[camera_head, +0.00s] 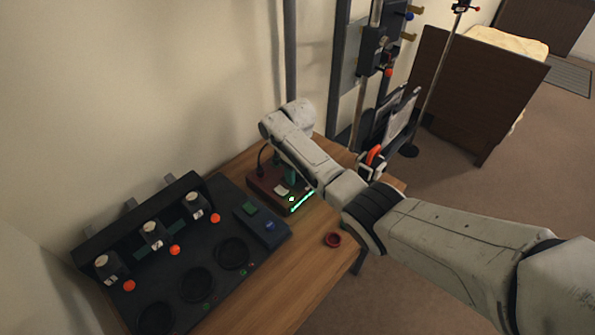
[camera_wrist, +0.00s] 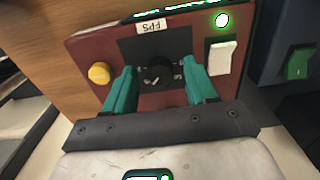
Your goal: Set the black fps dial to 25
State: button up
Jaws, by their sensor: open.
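The black fps dial (camera_wrist: 158,72) sits on a dark plate on the front of a reddish-brown box (camera_wrist: 92,62), below an upside-down "FPS" label (camera_wrist: 151,26) in the wrist view. Its pointer setting is too small to read. My gripper (camera_wrist: 160,88) is open, with one teal finger on each side of the dial. I cannot tell whether the fingers touch it. In the head view the box (camera_head: 265,184) stands at the back of the wooden table, and my arm reaches over it, hiding the dial.
The box also carries a yellow knob (camera_wrist: 99,73), a white rocker switch (camera_wrist: 220,57) and a lit green lamp (camera_wrist: 222,20). A black panel with round wells (camera_head: 232,252) lies to the left.

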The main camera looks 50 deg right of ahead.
aim_at(297, 174)
jog(key=shift+r, duration=0.15)
notch_tip(297, 174, up, 10)
jog(key=shift+r, duration=0.25)
dwell(0.7)
